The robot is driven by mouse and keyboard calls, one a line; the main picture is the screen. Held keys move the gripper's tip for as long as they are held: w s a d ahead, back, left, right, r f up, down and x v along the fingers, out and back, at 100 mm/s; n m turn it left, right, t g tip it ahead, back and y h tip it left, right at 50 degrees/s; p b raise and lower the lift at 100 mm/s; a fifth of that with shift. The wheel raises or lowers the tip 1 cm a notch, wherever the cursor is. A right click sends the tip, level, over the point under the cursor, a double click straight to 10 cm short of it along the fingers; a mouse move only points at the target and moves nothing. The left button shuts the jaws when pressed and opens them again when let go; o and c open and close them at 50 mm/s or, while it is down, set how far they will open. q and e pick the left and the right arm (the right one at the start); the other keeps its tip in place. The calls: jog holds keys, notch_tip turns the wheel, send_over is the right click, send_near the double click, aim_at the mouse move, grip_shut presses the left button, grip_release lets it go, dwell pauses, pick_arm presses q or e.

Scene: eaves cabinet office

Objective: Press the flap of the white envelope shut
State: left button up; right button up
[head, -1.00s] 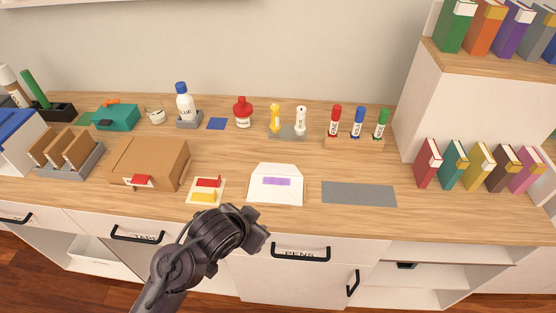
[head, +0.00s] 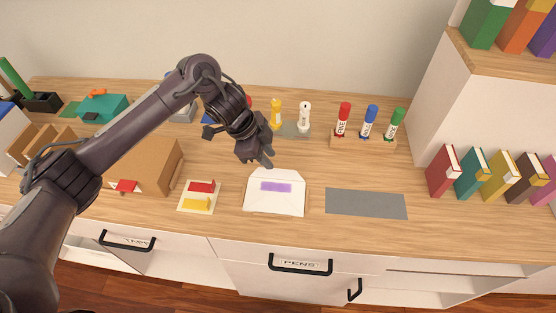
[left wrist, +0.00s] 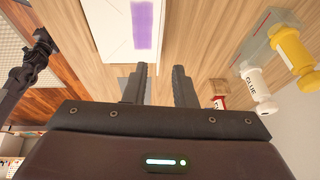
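The white envelope (head: 274,206) lies on the desk front, with a purple strip (head: 276,188) across it. Its pale flap (head: 275,174) extends toward the wall, open. Envelope (left wrist: 113,45) and strip also show at the top of the left wrist view. My left gripper (head: 264,160) hangs just behind the flap, pointing down, apart from the envelope as far as I can tell. In the left wrist view its two fingers (left wrist: 161,86) are parted with nothing between them. A dark jointed arm part of mine (left wrist: 30,62) shows at that view's left edge; its fingers cannot be made out.
A grey mat (head: 366,204) lies right of the envelope, a card with red and yellow pieces (head: 187,208) left. A cardboard box (head: 150,163) stands further left. Glue bottles (head: 304,118) and a marker stand (head: 362,143) are behind. Drawer handles (head: 300,268) stick out below the desk edge.

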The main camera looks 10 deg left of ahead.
aim_at(277, 170)
pick_arm(q)
jog(key=p+x, duration=0.1)
jog(key=x, duration=0.5)
jog(key=shift+a, duration=0.1)
jog(key=shift+f, duration=0.6)
pick_arm(e)
jog(key=shift+s+a+r, duration=0.15)
jog(key=shift+s+r, duration=0.3)
jog(key=shift+r, duration=0.15)
pick_arm(q)
grip_shut()
pick_arm(e)
jog(key=shift+d, duration=0.2)
